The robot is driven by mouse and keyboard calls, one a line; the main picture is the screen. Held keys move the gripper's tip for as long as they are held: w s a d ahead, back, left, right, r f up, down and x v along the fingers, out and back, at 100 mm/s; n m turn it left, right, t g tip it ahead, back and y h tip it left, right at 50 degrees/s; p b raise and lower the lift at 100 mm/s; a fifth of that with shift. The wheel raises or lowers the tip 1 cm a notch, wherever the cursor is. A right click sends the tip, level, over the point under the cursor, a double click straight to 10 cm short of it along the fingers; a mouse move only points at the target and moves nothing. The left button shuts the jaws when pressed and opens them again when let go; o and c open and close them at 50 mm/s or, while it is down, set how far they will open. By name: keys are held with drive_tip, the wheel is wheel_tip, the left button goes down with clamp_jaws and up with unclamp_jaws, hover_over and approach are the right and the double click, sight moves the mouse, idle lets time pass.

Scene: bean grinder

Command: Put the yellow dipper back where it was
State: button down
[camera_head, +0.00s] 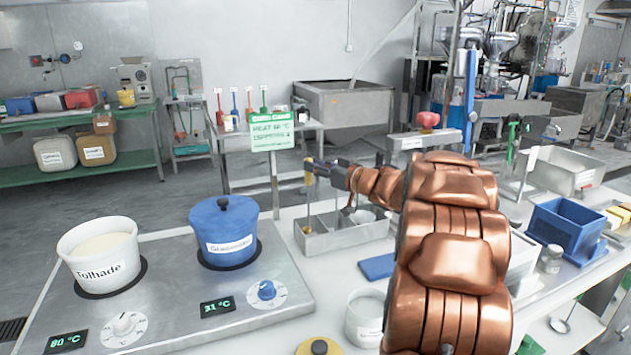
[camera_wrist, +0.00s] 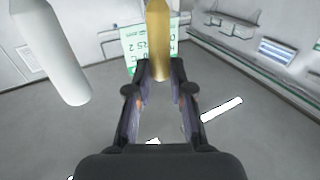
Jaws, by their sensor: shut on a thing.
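The yellow dipper (camera_wrist: 158,40) shows in the wrist view as a yellow-gold shaft between my fingertips. My gripper (camera_wrist: 156,72) is shut on it. In the head view my gripper (camera_head: 312,165) is above the left end of a grey metal tray (camera_head: 345,238), with the dipper's yellow part (camera_head: 308,180) just below the fingertips. A thin upright line and a small yellow spot show lower down, at the tray's left end. I cannot tell whether the dipper's lower end touches the tray. My arm hides part of the tray's right side.
A hot plate (camera_head: 180,325) bears a white pot (camera_head: 100,262) and a blue lidded pot (camera_head: 226,248) at left. A green sign (camera_head: 272,132) stands behind the gripper. A blue slab (camera_head: 378,266) and a white container (camera_head: 364,315) are near my arm. A blue bin (camera_head: 568,228) is at right.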

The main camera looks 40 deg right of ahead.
drive_tip(key=shift+f, duration=1.8)
drive_tip(key=c, duration=1)
unclamp_jaws()
drive_tip(key=shift+c, duration=0.2)
drive_tip(key=shift+r, duration=0.15)
drive_tip(key=v, duration=1.2)
drive_tip(key=shift+r, duration=0.1)
